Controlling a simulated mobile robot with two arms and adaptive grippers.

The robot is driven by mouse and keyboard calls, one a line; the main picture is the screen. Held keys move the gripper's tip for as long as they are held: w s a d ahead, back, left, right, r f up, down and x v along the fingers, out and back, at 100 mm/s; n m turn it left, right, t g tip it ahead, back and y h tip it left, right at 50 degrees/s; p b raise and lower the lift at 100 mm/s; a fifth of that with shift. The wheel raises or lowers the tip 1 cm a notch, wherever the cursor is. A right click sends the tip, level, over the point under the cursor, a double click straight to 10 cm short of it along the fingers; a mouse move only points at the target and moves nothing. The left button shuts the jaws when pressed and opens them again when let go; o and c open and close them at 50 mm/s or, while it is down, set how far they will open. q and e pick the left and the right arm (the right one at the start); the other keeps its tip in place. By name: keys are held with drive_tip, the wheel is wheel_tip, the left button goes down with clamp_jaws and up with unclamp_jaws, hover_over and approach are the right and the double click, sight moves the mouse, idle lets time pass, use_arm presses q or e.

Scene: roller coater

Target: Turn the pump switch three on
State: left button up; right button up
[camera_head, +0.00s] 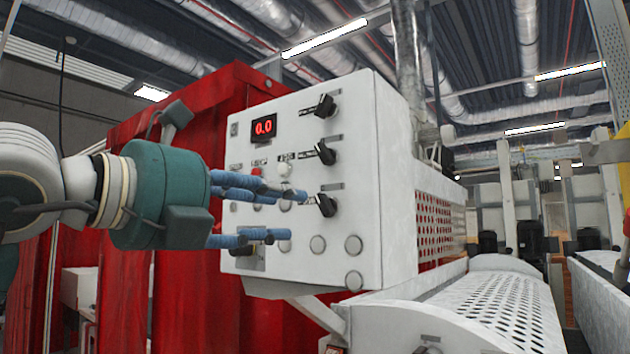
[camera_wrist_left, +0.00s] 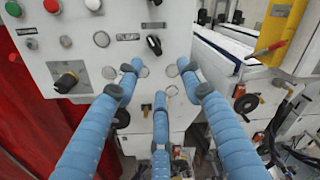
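A white control panel (camera_head: 350,90) carries three black rotary switches in a column: a top switch (camera_head: 325,105), a middle switch (camera_head: 325,152) and a bottom switch (camera_head: 326,204). Their labels are too small to read. My left gripper (camera_head: 293,214) is open and empty in front of the panel's lower part, with blue fingers spread. Its upper fingertips are just left of the bottom switch in the head view; I cannot tell whether they touch anything. In the left wrist view, one black switch (camera_wrist_left: 154,45) shows above and between the spread fingertips (camera_wrist_left: 158,75). My right gripper is out of view.
The panel has a red digital display (camera_head: 264,127), small buttons and several round plugs. A black knob on a metal plate (camera_wrist_left: 66,80) is at the panel's lower left. A perforated roller cover (camera_head: 490,300) lies right of the panel; a red curtain (camera_head: 135,300) hangs left.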

sight(318, 206)
use_arm(q)
drive_tip(key=shift+t+y, duration=0.3)
drive_tip(key=shift+y, duration=0.1)
drive_tip(key=p+x, duration=0.1)
drive_tip(key=x, duration=0.2)
drive_tip(key=r+p+x, duration=0.1)
drive_tip(key=p+x, duration=0.1)
drive_tip(key=x, duration=0.1)
drive_tip(key=p+x, duration=0.2)
drive_tip(key=x, duration=0.1)
drive_tip(key=shift+w+a+r, duration=0.2)
drive_tip(key=shift+w+a, duration=0.1)
drive_tip(key=shift+w, duration=0.05)
drive_tip(key=shift+w+d+f+p, duration=0.1)
drive_tip(key=shift+w+d+p, duration=0.1)
drive_tip(key=shift+w+p, duration=0.15)
clamp_jaws()
